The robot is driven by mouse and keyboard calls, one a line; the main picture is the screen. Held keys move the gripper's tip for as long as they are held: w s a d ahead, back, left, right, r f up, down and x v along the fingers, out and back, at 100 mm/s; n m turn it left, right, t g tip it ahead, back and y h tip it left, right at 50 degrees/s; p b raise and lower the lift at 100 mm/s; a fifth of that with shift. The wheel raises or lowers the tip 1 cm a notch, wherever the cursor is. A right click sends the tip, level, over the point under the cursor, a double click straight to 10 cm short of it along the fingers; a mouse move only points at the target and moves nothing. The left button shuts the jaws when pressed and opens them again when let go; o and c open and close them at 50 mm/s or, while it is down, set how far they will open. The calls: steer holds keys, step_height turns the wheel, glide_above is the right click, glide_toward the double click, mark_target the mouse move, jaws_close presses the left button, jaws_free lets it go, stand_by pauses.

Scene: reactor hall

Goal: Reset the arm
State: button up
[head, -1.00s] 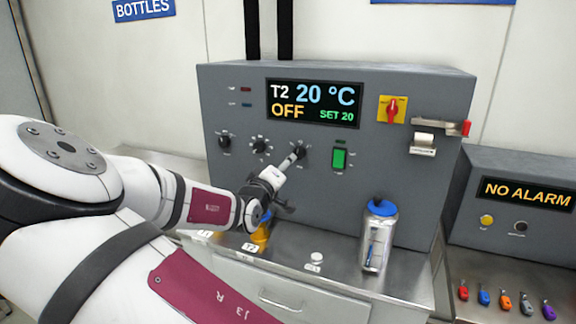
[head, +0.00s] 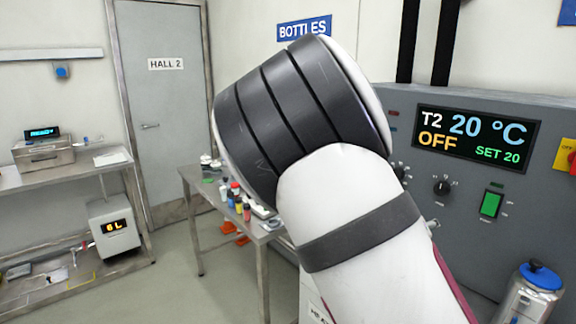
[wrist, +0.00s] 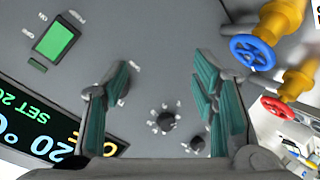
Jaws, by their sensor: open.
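My gripper (wrist: 160,88) is open and empty in the wrist view, its two teal-padded fingers spread apart. Beyond it is the grey control panel, seen turned over, with black knobs (wrist: 166,117) showing between the fingers and apart from them. In the head view, my arm is bent up large in the foreground and my gripper is hidden. The panel (head: 415,210) there shows a display (head: 474,138) reading T2, 20 °C, OFF, SET 20. A lit green switch (head: 490,204) is below the display.
A blue handwheel (wrist: 252,52) and a red handwheel (wrist: 278,108) sit on yellow valves near the right finger. A blue-capped bottle (head: 530,293) stands before the panel.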

steer(key=s+a+f+m+g+y, duration=0.1)
steer(key=s+a+f+g+y, duration=0.1)
steer(key=s+a+y, duration=0.4)
steer(key=s+a+r+y, duration=0.5)
steer(key=s+a+r, duration=0.1)
steer(key=a, duration=0.2)
steer(key=s+r, duration=0.4)
steer(key=s, duration=0.6)
steer(key=s+a+r+n+g+h, duration=0.1)
steer(key=s+r, duration=0.3)
steer(key=s, duration=0.6)
steer(key=shift+r, duration=0.3)
steer(key=shift+a, duration=0.1)
